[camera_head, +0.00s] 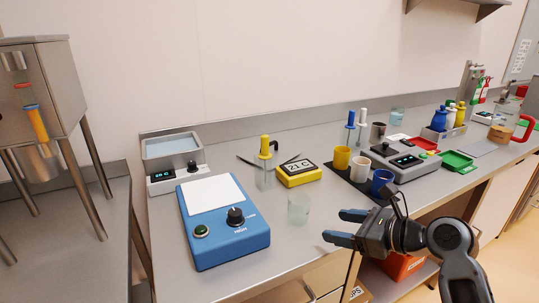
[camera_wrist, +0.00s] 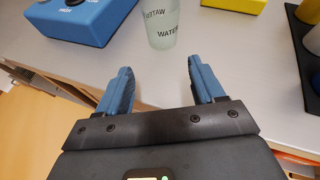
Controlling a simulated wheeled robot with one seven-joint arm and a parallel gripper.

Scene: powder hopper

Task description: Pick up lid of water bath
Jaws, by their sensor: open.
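The water bath (camera_head: 172,168) is a grey box with a small lit display, at the back left of the bench. Its top shows a pale blue surface inside a grey rim; I cannot make out a separate lid on it or beside it. My gripper (camera_head: 346,227) is open and empty near the bench's front edge, well to the right of the bath. The wrist view shows its two blue fingers (camera_wrist: 159,72) spread apart, with nothing between them. The bath is not in the wrist view.
A blue device (camera_head: 222,236) with a white top stands in front of the bath. A frosted beaker (camera_head: 299,208), also in the wrist view (camera_wrist: 161,28), stands near my gripper. A yellow 21 C display (camera_head: 299,174) and several cups are behind. A metal hopper (camera_head: 42,85) stands at left.

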